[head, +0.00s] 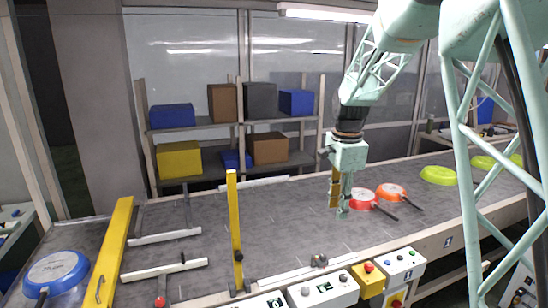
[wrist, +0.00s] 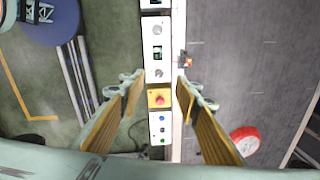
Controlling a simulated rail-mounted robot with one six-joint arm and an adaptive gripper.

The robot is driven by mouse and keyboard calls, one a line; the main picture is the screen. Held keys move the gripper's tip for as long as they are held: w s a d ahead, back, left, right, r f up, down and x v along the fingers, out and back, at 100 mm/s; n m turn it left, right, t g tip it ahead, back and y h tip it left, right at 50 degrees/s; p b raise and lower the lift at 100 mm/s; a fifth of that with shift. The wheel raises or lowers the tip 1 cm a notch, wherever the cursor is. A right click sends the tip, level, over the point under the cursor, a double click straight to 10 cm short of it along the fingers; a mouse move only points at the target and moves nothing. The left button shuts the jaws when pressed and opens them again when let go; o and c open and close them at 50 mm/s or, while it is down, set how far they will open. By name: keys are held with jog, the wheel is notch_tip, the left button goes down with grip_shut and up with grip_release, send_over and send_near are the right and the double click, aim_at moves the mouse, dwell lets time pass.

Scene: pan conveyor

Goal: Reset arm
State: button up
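My gripper (head: 341,195) points down over the near side of the grey conveyor in the head view, just left of a red pan (head: 362,198). In the wrist view my gripper (wrist: 160,100) has its two yellow-padded fingers spread wide apart, with nothing between them. Below the gap is the white control panel (wrist: 158,70) along the conveyor's edge. The red pan also shows in the wrist view (wrist: 244,140), right of the right finger and partly hidden.
An orange pan (head: 391,191) and green pans (head: 438,175) lie farther right on the conveyor (head: 290,225). A blue pan (head: 56,272) is at the left end. A yellow post (head: 235,225) and yellow bar (head: 112,250) stand at left. Shelves with boxes (head: 180,158) are behind.

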jog(key=s+r+n, duration=0.2)
jog(key=s+r, duration=0.3)
jog(key=s, duration=0.3)
jog(key=s+r+n+t, duration=0.1)
jog(key=s+r+n, duration=0.2)
jog(key=s+r, duration=0.35)
jog(key=s+r+n, duration=0.2)
jog(key=s+r, duration=0.1)
jog(key=s, duration=0.7)
jog(key=s+f+n+t+b, duration=0.1)
jog(key=s+n, duration=0.7)
jog(key=s, duration=2)
jog(key=shift+s+d+f+n+t+b, duration=0.25)
jog(key=shift+f+n+t, duration=0.2)
jog(key=shift+f, duration=0.25)
jog(key=shift+o, duration=0.5)
jog(key=shift+w+r, duration=0.1)
jog(key=shift+w, duration=0.1)
